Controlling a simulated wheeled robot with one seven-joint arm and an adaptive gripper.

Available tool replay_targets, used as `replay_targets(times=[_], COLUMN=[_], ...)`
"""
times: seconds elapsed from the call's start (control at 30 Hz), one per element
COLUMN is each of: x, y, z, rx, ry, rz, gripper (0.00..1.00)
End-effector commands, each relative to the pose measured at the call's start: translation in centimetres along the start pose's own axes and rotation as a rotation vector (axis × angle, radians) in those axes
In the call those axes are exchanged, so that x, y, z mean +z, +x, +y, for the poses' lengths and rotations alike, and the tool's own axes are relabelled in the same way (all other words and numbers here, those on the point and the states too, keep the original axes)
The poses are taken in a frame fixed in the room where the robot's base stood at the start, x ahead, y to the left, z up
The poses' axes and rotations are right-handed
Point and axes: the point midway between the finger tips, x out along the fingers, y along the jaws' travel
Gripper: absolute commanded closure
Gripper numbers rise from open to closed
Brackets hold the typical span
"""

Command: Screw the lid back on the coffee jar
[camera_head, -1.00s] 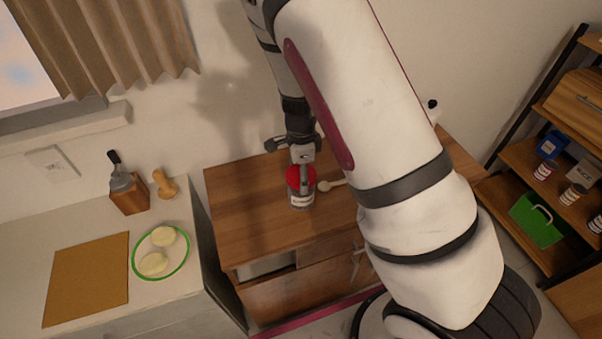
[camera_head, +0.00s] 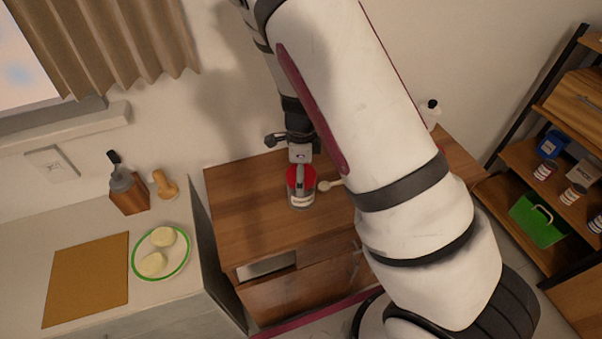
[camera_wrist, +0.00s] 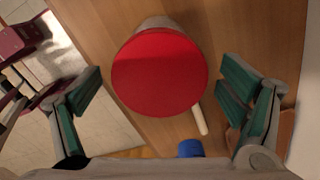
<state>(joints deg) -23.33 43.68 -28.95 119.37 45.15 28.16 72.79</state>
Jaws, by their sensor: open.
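The coffee jar (camera_head: 301,201) stands upright on the wooden cabinet, with a pale label on its side. The red lid (camera_head: 293,177) sits on top of the jar; I cannot tell how tightly it is seated. In the wrist view the lid (camera_wrist: 160,72) is a large red disc that hides most of the jar (camera_wrist: 155,23). My gripper (camera_head: 301,172) is above the jar, pointing down. In the wrist view its fingers (camera_wrist: 165,98) are wide apart, one on each side of the lid, with visible gaps. The gripper is empty.
A wooden spoon (camera_head: 329,184) lies on the cabinet top (camera_head: 240,215) just right of the jar. A blue object (camera_wrist: 190,148) shows near the lid in the wrist view. A counter at left holds a plate (camera_head: 137,271). The cabinet top left of the jar is clear.

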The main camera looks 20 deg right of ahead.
Motion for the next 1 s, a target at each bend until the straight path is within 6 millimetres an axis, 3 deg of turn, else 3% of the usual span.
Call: replay_targets(times=[0.17, 0.6, 0.77, 1.0], x=[0.1, 0.1, 0.1, 0.0], y=[-2.1, -10.3, -11.6, -11.8], z=[-0.1, -0.1, 0.0, 0.0], rx=[-0.004, -0.003, -0.002, 0.000], ry=[-0.002, -0.001, 0.001, 0.001], rz=[-0.002, -0.003, -0.001, 0.000], gripper=[0.10, 0.10, 0.10, 0.10])
